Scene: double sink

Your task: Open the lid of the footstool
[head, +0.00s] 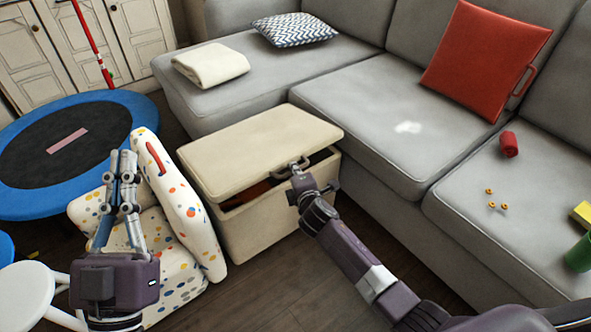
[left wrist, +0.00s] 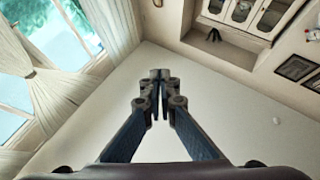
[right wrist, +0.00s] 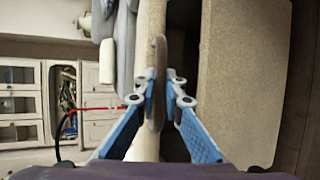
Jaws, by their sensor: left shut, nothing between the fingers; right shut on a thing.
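The footstool (head: 262,225) is a beige box in front of the sofa. Its lid (head: 255,145) is tilted up a little, with a dark gap along the front where something brownish shows inside. My right gripper (head: 299,168) is at the lid's front edge, shut on the lid's handle. In the right wrist view the handle (right wrist: 157,70) is a thin curved bar between the fingers, with the dark gap beside it and the box wall (right wrist: 240,80) to the right.
A spotted child's armchair (head: 185,205) stands against the footstool's left side, behind my left gripper. A blue-rimmed trampoline (head: 30,185) is further left. Some floor is bare in front.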

